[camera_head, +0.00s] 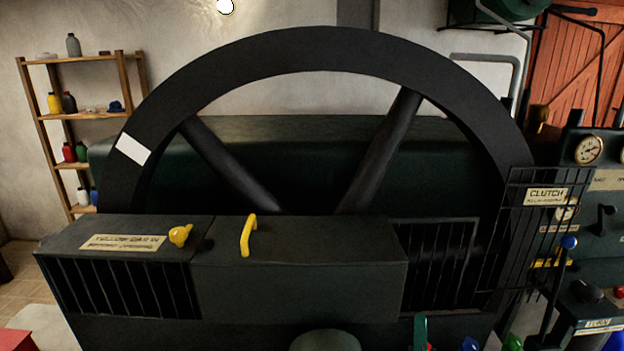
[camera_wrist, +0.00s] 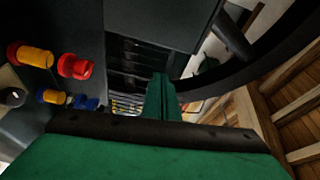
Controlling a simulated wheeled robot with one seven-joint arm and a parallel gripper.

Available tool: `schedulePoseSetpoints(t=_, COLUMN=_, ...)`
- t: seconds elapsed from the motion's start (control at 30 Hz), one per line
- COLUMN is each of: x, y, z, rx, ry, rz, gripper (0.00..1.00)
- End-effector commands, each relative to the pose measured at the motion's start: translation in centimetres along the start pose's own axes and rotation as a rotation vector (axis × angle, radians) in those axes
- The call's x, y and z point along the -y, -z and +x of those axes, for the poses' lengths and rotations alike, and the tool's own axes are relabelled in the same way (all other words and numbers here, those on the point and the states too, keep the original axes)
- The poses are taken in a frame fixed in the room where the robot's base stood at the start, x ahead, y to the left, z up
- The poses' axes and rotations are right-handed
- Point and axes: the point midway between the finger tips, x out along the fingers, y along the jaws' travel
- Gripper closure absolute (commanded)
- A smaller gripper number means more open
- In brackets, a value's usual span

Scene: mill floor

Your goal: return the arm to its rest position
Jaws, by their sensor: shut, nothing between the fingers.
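My gripper (camera_wrist: 161,98) shows in the wrist view as two green fingers pressed together, with nothing between them. The green palm and its black bar fill the bottom of that view. The fingers point toward a dark machine housing with a barred opening (camera_wrist: 130,68) and appear apart from it. In the head view I cannot clearly make out the gripper or the full arm.
A large black flywheel (camera_head: 330,49) stands behind a dark guard box (camera_head: 300,285) with a yellow handle (camera_head: 247,235). A control panel (camera_head: 598,180) with gauges and levers is at right. A wooden shelf (camera_head: 90,115) with bottles stands at left. Red and yellow knobs (camera_wrist: 75,66) show in the wrist view.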

Motion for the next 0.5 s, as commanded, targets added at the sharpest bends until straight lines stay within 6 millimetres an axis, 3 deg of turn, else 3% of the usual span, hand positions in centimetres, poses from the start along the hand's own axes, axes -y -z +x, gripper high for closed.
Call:
schedulePoseSetpoints(t=0.1, x=-3.5, y=-1.6, z=-2.1, rx=0.022, ry=-0.020, rz=-0.135, gripper=1.00)
schedulePoseSetpoints(t=0.5, x=-12.6, y=-6.6, z=-11.3, rx=0.127, ry=-0.028, rz=-0.583, gripper=1.00)
